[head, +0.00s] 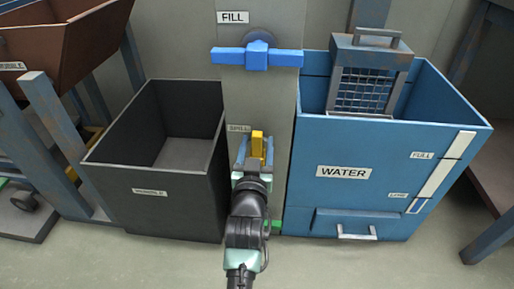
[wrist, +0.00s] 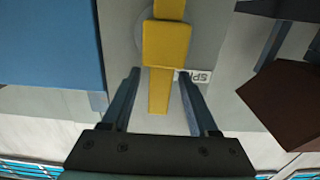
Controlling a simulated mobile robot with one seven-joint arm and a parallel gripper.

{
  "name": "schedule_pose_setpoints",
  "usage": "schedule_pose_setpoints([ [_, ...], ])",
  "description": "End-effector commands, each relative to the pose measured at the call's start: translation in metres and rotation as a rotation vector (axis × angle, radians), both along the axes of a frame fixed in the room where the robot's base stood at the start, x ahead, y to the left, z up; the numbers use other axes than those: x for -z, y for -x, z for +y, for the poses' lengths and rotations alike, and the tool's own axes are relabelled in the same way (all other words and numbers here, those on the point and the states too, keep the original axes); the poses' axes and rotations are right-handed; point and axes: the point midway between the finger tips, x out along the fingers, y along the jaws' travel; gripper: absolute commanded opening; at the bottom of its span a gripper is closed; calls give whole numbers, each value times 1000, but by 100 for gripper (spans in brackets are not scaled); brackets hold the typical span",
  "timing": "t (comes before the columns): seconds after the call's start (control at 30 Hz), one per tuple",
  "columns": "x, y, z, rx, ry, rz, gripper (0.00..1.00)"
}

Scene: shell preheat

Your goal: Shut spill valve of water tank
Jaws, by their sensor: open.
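The yellow spill valve handle (head: 257,143) is on the grey panel under a "SPILL" label (head: 238,128), partly hidden by my gripper in the head view. In the wrist view the handle (wrist: 167,45) is a bar running top to bottom with a square hub, on a round disc. My gripper (head: 255,152) is open in front of it. In the wrist view its two fingers (wrist: 158,78) stand on either side of the bar's near end, with gaps showing. The blue water tank (head: 400,150), labelled "WATER", stands to the right of the panel.
A blue fill valve handle (head: 257,57) lies crosswise higher on the panel, under a "FILL" label (head: 232,17). A dark open bin (head: 160,205) stands left of the panel. A metal mesh basket (head: 362,90) sits at the tank's back. Clear floor shows in front.

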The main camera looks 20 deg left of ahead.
Motion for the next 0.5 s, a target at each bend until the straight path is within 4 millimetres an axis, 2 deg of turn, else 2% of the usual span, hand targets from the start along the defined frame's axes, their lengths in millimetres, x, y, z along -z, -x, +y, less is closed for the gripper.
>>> schedule_pose_setpoints([
  [0.27, 0, -1, 0, 0, 0, 0, 60],
  [0.5, 0, -1, 0, 0, -1, 0, 17],
])
